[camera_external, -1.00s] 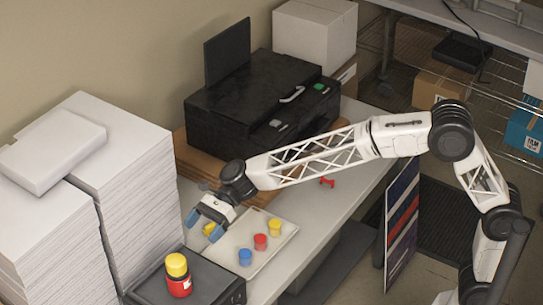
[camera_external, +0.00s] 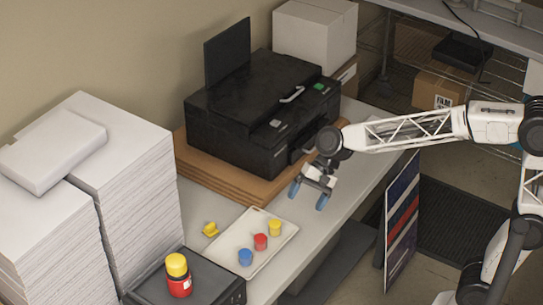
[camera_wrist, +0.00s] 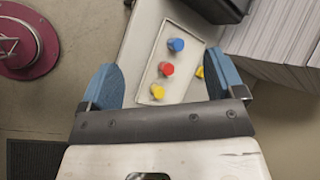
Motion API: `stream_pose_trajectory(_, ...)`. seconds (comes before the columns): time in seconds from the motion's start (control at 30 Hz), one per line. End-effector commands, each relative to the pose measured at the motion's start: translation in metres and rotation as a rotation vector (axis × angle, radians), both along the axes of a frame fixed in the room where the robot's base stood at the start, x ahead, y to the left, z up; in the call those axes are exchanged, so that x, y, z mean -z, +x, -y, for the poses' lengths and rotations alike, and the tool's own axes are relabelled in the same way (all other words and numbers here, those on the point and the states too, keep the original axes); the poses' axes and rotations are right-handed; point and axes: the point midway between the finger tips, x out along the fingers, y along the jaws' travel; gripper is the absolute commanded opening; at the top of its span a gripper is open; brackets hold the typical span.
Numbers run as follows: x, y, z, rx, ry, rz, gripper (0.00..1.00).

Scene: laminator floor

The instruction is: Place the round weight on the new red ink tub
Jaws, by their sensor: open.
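My gripper (camera_external: 308,195) is open and empty above the table, between the black printer and the tray; both blue fingers stand apart in the wrist view. Small blue (camera_external: 245,257), red (camera_external: 261,242) and yellow (camera_external: 275,228) tubs stand in a row on the pale tray (camera_external: 224,266). A red container (camera_external: 179,287) with a yellow top (camera_external: 177,265) stands upright on a black device at front left. A small yellow piece (camera_external: 210,230) lies on the table left of the tray. I cannot tell which thing is the round weight, or which red one is new.
The black printer (camera_external: 250,125) stands on brown boards (camera_external: 195,158) behind the tray. Tall paper stacks (camera_external: 130,170) fill the left. The black device (camera_external: 215,284) sits at front left. The table is clear right of the tray up to its edge.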

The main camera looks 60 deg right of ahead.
Motion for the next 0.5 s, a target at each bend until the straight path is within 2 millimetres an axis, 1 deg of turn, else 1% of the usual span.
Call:
stream_pose_trajectory(0.03, 0.000, -0.016, 0.018, -0.028, -0.040, 0.034, 0.88)
stream_pose_trajectory(0.17, 0.009, -0.055, 0.060, -0.126, -0.159, 0.119, 0.88)
stream_pose_trajectory(0.2, 0.012, -0.067, 0.072, -0.159, -0.196, 0.143, 0.88)
stream_pose_trajectory(0.27, 0.016, -0.086, 0.090, -0.205, -0.251, 0.176, 0.88)
stream_pose_trajectory(0.3, 0.020, -0.098, 0.102, -0.239, -0.288, 0.196, 0.88)
stream_pose_trajectory(0.47, 0.035, -0.149, 0.147, -0.374, -0.438, 0.266, 0.88)
stream_pose_trajectory(0.5, 0.039, -0.161, 0.158, -0.408, -0.475, 0.282, 0.88)
